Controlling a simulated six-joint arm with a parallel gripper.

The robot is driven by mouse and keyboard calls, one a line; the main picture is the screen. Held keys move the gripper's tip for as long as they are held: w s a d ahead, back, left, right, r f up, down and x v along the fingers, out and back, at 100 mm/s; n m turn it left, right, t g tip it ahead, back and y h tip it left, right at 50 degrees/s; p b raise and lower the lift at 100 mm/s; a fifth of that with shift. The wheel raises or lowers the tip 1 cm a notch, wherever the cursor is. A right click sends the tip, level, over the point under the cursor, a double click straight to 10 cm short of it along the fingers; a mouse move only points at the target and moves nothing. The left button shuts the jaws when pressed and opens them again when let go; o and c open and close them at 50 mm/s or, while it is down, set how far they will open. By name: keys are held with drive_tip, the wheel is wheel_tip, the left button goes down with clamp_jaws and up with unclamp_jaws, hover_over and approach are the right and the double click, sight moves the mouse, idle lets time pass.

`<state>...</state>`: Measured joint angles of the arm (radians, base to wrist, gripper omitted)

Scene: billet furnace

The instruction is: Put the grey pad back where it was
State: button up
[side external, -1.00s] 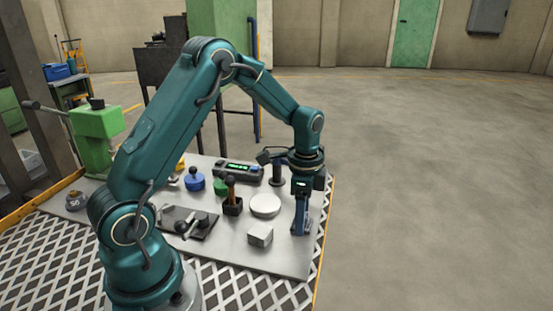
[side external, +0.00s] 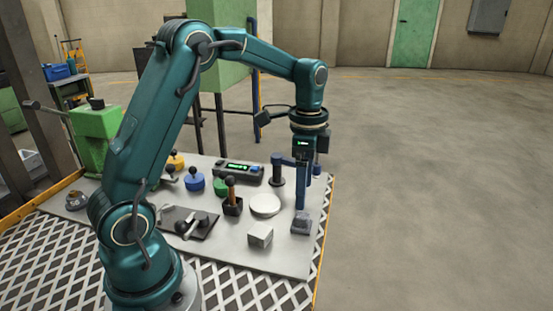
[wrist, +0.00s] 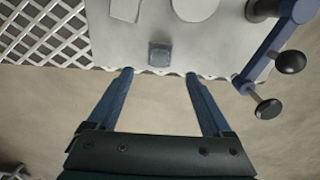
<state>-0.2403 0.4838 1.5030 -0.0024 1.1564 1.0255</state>
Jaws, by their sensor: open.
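The grey pad (side external: 301,223) is a small dark grey block. It rests on the pale tabletop near the right edge, and the wrist view shows it whole (wrist: 159,54) near that same edge. My gripper (side external: 300,207) is above it with blue fingers pointing down. In the wrist view my gripper (wrist: 158,73) is open, its two fingertips wide apart, with nothing between them. The pad shows beyond the fingertips, roughly centred between them. The side view cannot clearly tell the gap between fingertips and pad.
A light grey block (side external: 260,235) and a white disc (side external: 265,205) lie left of the pad. A blue bar with black knobs (wrist: 270,55) stands close on the right in the wrist view. A dark holder (side external: 232,206) and a control box (side external: 238,172) are farther left.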

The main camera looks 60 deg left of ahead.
sight(302, 215)
drive_tip(key=s+d+r+n+t, duration=0.2)
drive_tip(key=s+d+r+n, duration=0.2)
drive_tip(key=s+r, duration=0.35)
drive_tip(key=s+d+f+n+t, duration=0.1)
drive_tip(key=s+d+n+t, duration=0.2)
drive_tip(key=s+n, duration=0.2)
drive_tip(key=s, duration=0.3)
drive_tip(key=shift+d+t, duration=0.3)
